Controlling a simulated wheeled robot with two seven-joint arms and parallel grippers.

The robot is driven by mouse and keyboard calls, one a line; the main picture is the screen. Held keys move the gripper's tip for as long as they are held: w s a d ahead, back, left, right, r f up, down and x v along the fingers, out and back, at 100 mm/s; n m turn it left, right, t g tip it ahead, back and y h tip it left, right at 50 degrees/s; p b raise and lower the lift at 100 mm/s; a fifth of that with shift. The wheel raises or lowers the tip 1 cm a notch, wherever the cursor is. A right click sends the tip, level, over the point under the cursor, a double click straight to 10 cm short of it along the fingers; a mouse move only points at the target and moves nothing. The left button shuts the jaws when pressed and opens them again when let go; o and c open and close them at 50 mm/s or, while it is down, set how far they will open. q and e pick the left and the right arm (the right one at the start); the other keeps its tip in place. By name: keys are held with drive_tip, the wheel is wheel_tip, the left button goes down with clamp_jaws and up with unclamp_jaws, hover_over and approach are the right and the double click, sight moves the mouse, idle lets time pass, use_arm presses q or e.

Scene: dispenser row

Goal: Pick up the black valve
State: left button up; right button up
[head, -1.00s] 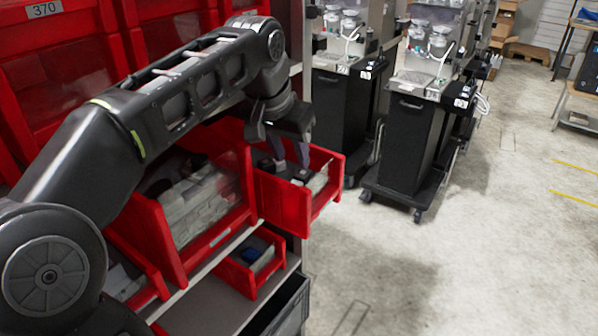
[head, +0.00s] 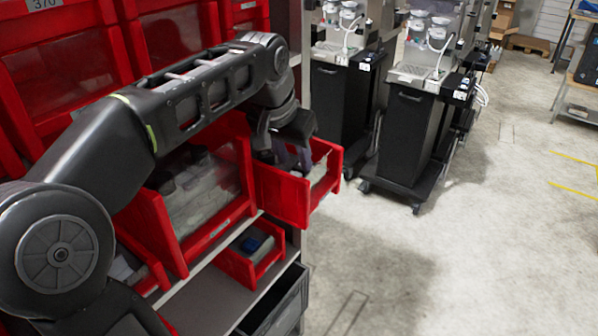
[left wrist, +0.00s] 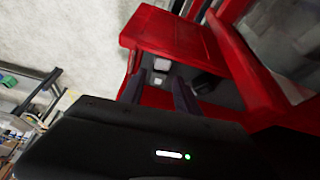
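My left gripper (head: 290,160) reaches down into a small red bin (head: 283,196) on the shelf's right end. In the left wrist view, its two fingers (left wrist: 162,98) stand apart inside the same red bin (left wrist: 175,38), with pale pieces (left wrist: 160,68) showing between them. A small black item (left wrist: 206,82) lies in the bin just right of the fingers; it may be the black valve, but I cannot tell for sure. In the head view the bin's contents are mostly hidden by the gripper and bin wall. My right gripper is not in view.
A larger red bin (head: 182,238) with grey packs stands left of the small bin. A lower red bin (head: 240,268) holds a blue item. Black dispenser carts (head: 408,130) stand to the right. The floor in front is clear.

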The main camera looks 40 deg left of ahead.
sight(297, 169)
use_arm(q)
drive_tip(key=x, duration=0.4)
drive_tip(key=shift+f+p, duration=0.1)
drive_tip(key=shift+p, duration=0.25)
clamp_jaws()
idle(0.4)
